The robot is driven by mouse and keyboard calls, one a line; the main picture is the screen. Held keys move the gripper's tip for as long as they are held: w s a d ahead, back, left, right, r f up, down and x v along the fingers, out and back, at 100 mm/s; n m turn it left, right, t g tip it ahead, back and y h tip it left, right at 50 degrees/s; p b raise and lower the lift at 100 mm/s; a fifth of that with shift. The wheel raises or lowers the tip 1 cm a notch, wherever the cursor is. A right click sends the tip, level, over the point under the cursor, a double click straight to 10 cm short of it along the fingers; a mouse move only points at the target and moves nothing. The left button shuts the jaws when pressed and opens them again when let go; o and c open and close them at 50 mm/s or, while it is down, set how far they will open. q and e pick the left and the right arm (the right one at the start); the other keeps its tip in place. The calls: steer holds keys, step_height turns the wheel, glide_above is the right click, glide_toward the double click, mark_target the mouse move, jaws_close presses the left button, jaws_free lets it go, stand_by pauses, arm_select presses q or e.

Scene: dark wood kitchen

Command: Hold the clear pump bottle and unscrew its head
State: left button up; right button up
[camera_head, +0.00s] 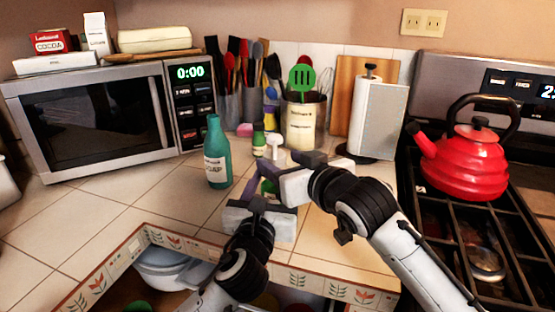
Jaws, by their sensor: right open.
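The clear pump bottle shows mainly by its white pump head (272,143), standing on the tiled counter behind my grippers. Most of its body is hidden by my gripper fingers. My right gripper (286,164) is open and reaches in from the right, with its fingers just in front of and below the pump head. My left gripper (264,188) is in front of the bottle, low and close to the right one. Its fingertips are partly hidden, so I cannot tell whether it is shut or touches the bottle.
A green soap bottle (217,155) stands left of the grippers, and a small green bottle (258,139) is behind. A utensil crock (304,123), paper towel holder (377,118) and microwave (100,118) line the back. A red kettle (466,160) sits on the stove at right.

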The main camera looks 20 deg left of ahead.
arm_select(q)
steer(key=shift+r, duration=0.1)
arm_select(e)
steer(key=shift+v, duration=1.05)
steer(key=shift+d, duration=0.1)
steer(key=shift+s+d+r, duration=0.1)
steer(key=shift+s+d, duration=0.15)
steer(key=shift+s, duration=0.05)
steer(key=shift+x, duration=3.55)
steer(key=shift+s, duration=0.1)
steer(key=c, duration=1.1)
steer(key=o, duration=1.1)
steer(key=shift+d, duration=0.1)
